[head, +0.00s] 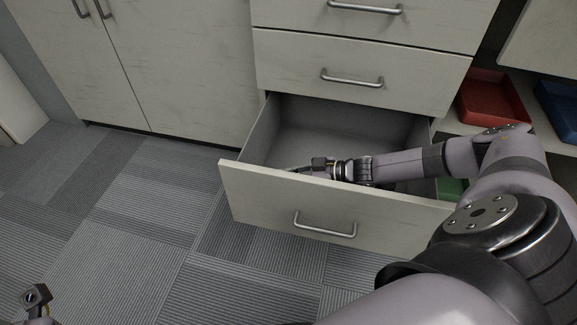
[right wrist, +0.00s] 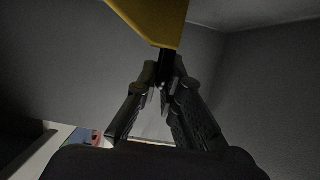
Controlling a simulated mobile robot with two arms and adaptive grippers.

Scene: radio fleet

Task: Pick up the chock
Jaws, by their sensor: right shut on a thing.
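The chock (right wrist: 152,22) shows in the right wrist view as a yellow block with a narrow black part below it, at the top of the picture. The fingers of my right gripper (right wrist: 163,85) are shut on that black part. In the head view my right gripper (head: 300,169) is down inside the open drawer (head: 330,205), close behind its front panel. The chock is hidden there. A small part of my left arm's end (head: 37,297) shows at the bottom left corner, and its fingers cannot be made out.
Shut drawers (head: 350,75) are above the open one, and a cabinet with doors (head: 165,70) stands to the left. A red tray (head: 492,97), a blue tray (head: 560,108) and a green tray (head: 450,188) are at the right. The carpet (head: 120,235) at the left is clear.

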